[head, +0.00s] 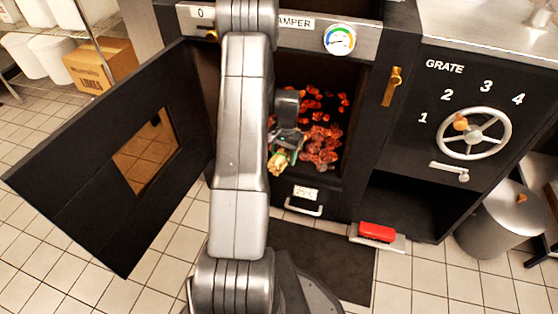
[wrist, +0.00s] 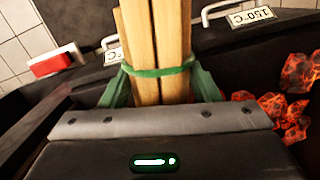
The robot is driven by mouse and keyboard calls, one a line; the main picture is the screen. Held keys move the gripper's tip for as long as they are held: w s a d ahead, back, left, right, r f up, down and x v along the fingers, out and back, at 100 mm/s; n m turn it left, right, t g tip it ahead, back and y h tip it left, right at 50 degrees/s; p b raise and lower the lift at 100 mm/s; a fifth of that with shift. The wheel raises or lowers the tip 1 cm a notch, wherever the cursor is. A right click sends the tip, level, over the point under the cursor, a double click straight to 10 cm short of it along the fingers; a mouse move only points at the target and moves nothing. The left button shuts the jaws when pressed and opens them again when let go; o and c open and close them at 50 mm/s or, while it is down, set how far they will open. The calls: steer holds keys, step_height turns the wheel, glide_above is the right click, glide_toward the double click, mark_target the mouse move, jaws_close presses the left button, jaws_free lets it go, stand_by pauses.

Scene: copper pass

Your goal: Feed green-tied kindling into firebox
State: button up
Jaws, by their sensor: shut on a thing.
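My gripper (wrist: 152,88) is shut on a bundle of kindling (wrist: 155,40), pale wooden sticks tied with a green band (wrist: 160,71). In the head view the bundle (head: 279,163) shows small beside my arm, in front of the open firebox (head: 345,112). The firebox holds glowing red coals (head: 322,150), which also show at the right of the wrist view (wrist: 297,80). The black firebox door (head: 85,165) stands swung open to the left. My arm covers part of the opening. I cannot tell how far inside the opening the bundle is.
A drawer handle (head: 304,206) sits below the opening. A red block (head: 377,231) lies on a ledge at lower right. A grate wheel (head: 474,133) and a damper gauge (head: 339,39) are on the stove front. A metal bin (head: 500,222) stands at right.

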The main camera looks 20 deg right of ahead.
steer(key=shift+w+d+f, duration=0.2)
steer(key=shift+w+d, duration=0.6)
steer(key=shift+d, duration=0.05)
steer(key=shift+w+d+f, duration=0.2)
steer(key=shift+w+d, duration=0.6)
steer(key=shift+w+d+f, duration=0.2)
steer(key=shift+w+d, duration=0.6)
steer(key=shift+d, duration=0.05)
steer(key=o, duration=1.2)
steer(key=r, duration=0.2)
steer(key=r+p, duration=0.1)
steer(key=r, duration=0.4)
steer(key=shift+w+d+r+p, duration=0.2)
steer(key=shift+w+d+p, duration=0.05)
steer(key=shift+p, duration=0.1)
